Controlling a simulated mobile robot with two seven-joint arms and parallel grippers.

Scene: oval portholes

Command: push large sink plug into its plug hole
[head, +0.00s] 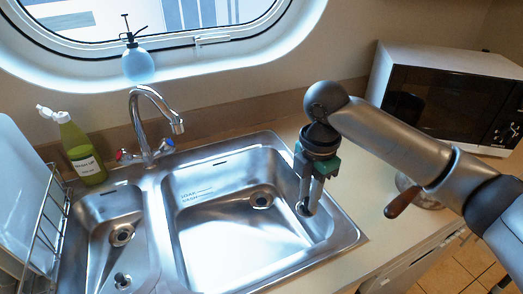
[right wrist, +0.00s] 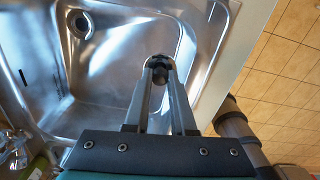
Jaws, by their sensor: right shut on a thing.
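My right gripper (head: 306,203) points down at the right side of the large basin (head: 230,240). It is shut on the large sink plug (head: 301,210), whose round metal rim (right wrist: 159,57) shows at the fingertips in the right wrist view. The fingers hide part of the plug. The large basin's plug hole (head: 261,199) is uncovered, to the left of the gripper and apart from it; it also shows at the upper left of the right wrist view (right wrist: 81,24). My left gripper is out of view.
The small basin (head: 100,255) has its own plug hole (head: 122,235) and a small plug (head: 122,280). A tap (head: 150,120) stands behind the sink. A green bottle (head: 80,152), dish rack (head: 45,225), microwave (head: 445,95) and wooden-handled pan (head: 403,201) surround it.

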